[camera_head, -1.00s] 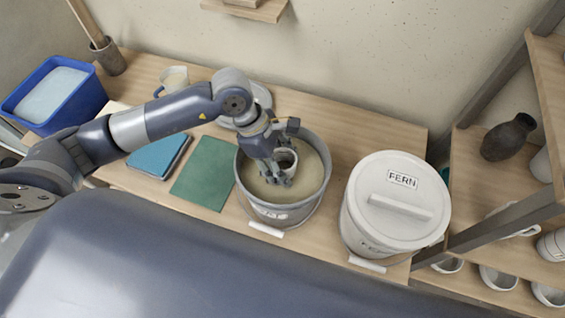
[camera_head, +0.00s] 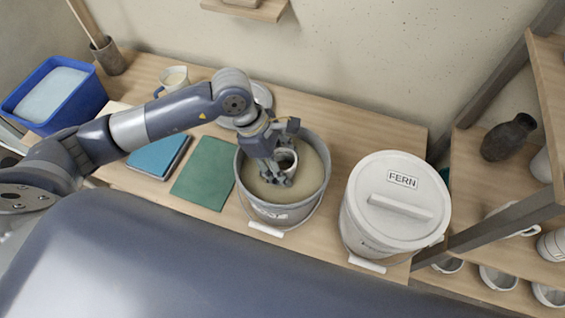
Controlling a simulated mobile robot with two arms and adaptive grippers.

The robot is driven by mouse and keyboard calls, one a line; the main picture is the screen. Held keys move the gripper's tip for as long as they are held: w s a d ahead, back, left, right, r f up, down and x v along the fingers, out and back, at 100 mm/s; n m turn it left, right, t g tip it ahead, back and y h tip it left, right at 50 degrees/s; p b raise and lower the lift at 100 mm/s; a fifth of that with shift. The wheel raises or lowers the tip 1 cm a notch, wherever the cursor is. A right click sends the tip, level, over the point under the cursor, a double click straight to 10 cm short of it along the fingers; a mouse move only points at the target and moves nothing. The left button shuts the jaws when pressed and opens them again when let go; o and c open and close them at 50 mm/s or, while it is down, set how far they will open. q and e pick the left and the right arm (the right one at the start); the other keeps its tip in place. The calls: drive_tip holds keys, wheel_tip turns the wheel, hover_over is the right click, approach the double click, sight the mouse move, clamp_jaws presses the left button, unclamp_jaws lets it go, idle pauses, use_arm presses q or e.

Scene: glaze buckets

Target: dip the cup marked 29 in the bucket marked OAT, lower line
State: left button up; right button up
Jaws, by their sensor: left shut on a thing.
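A grey open bucket (camera_head: 283,213) of beige glaze stands on the wooden table. The mark on its front is too small and blurred to read. My left gripper (camera_head: 277,172) is inside the bucket's rim, shut on a light cup (camera_head: 287,158). The cup is at the glaze surface. I cannot tell how deep it sits, and its number and lines do not show. My right gripper is not in view.
A white lidded bucket marked FERN (camera_head: 397,205) stands to the right. A green mat (camera_head: 203,187), a blue book-like block (camera_head: 157,158), a jug (camera_head: 173,79) and a blue tub (camera_head: 55,95) are to the left. Shelves with pots (camera_head: 508,137) stand at far right.

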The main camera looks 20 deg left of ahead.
use_arm(q)
drive_tip(key=shift+r, duration=0.1)
drive_tip(key=shift+r+p, duration=1.1)
drive_tip(key=shift+r, duration=1.05)
idle(0.4)
wheel_tip(320, 180, up, 8)
drive_tip(key=p, duration=0.3)
drive_tip(key=shift+f+p, duration=0.2)
drive_tip(key=shift+p, duration=0.2)
